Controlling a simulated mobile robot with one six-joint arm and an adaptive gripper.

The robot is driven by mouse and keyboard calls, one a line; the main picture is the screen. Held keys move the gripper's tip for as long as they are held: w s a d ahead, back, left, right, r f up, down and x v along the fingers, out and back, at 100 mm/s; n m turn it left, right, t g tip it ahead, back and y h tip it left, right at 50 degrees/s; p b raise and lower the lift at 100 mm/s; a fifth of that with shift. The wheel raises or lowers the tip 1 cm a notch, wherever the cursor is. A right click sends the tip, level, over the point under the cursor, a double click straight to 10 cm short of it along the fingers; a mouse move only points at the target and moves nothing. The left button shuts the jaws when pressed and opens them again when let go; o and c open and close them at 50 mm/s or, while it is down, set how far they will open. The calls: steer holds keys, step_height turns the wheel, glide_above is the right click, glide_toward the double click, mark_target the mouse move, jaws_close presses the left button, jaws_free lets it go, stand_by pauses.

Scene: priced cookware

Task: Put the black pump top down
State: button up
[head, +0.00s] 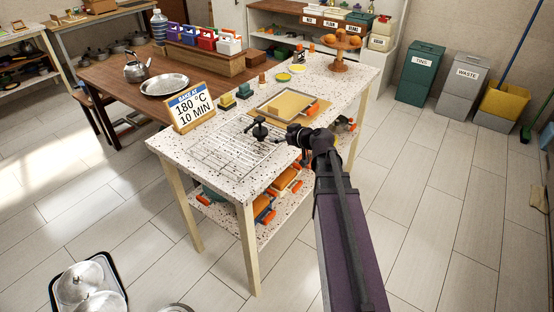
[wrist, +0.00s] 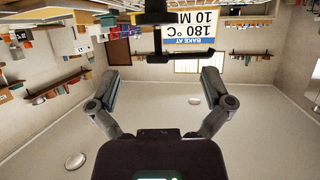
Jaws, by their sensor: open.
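The black pump top (head: 259,130) is over the wire cooling rack (head: 222,150) on the speckled table in the head view. The upside-down wrist view shows its dark body and thin crossbar (wrist: 182,54) at the top centre, beyond my fingertips. My gripper (head: 284,138) is just right of the pump top in the head view. In the wrist view my gripper (wrist: 160,84) is open, its two fingers spread wide with nothing between them. I cannot tell whether the pump top's underside rests on the rack.
A sign (head: 192,107) reading 180 °C, 10 MIN stands at the table's left edge. Behind the rack lies a tray with a tan board (head: 283,107). Small yellow and green pieces (head: 244,90) and an orange stand (head: 340,52) are farther back. The speckled table's front left corner is bare.

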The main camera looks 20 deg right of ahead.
steer(key=s+a+f+g, duration=0.1)
steer(key=a, duration=0.1)
steer(key=s+a+f+g, duration=0.1)
steer(key=s+a+f, duration=0.1)
steer(key=s+a+f+g, duration=0.1)
steer(key=a, duration=0.1)
steer(key=shift+s+a+f+g, duration=0.15)
steer(key=shift+s+g, duration=0.15)
steer(key=s+a+f+g, duration=0.2)
steer(key=s, duration=0.1)
steer(key=s+a+f+m+g, duration=0.1)
steer(key=shift+s+a+f+h, duration=0.1)
steer(key=shift+s+f+h, duration=0.05)
steer(key=shift+s+h, duration=0.2)
steer(key=s+f+m+g+h, duration=0.3)
steer(key=s+m+g+h, duration=0.1)
steer(key=s, duration=0.7)
steer(key=shift+s+a+f+g+h, duration=0.35)
steer(key=shift+a+f+g+h, duration=0.1)
steer(key=shift+g, duration=0.35)
steer(key=c, duration=0.6)
steer(key=shift+a+r, duration=0.1)
